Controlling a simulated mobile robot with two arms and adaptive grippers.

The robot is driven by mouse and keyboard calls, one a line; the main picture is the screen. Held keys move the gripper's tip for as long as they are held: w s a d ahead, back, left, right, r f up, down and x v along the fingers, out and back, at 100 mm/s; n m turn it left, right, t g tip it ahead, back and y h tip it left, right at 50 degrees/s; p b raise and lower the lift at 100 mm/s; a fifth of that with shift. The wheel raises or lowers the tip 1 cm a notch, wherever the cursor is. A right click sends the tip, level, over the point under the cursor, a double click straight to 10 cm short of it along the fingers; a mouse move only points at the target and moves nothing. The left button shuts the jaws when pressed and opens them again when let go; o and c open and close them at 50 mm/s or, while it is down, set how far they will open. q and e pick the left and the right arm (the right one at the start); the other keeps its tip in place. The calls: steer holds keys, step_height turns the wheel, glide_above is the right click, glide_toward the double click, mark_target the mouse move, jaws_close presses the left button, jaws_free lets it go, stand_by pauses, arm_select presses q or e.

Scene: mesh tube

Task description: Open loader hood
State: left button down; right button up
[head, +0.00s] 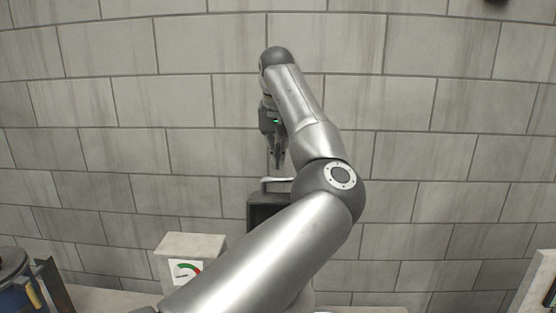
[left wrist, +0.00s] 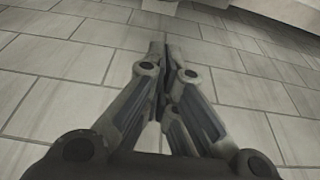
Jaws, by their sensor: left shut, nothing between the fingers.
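My left gripper (head: 277,160) hangs from its raised arm in front of the tiled wall, fingers pointing down. In the left wrist view the gripper (left wrist: 164,48) has its fingertips together with nothing between them. Just below it in the head view is a dark box (head: 258,210), which looks like the loader, with a pale metal handle (head: 270,181) at its top. The fingertips appear a little above the handle; I cannot tell how far apart in depth. My arm hides most of the box, and its hood cannot be made out clearly. My right gripper is not in view.
A blue round container (head: 15,285) is at the lower left edge. A pale-framed object (head: 540,285) is at the lower right. The tiled wall (head: 450,120) behind is bare.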

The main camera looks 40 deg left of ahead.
arm_select(q)
steer(key=s+d, duration=0.1)
steer(key=s+d+f+p, duration=0.1)
steer(key=s, duration=0.1)
steer(key=shift+d+p, duration=0.2)
steer(key=shift+p, duration=0.1)
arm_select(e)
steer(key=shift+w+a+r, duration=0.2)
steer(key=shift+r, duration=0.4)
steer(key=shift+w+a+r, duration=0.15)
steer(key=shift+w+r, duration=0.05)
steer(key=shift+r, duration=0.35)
arm_select(q)
steer(key=shift+w+a, duration=0.1)
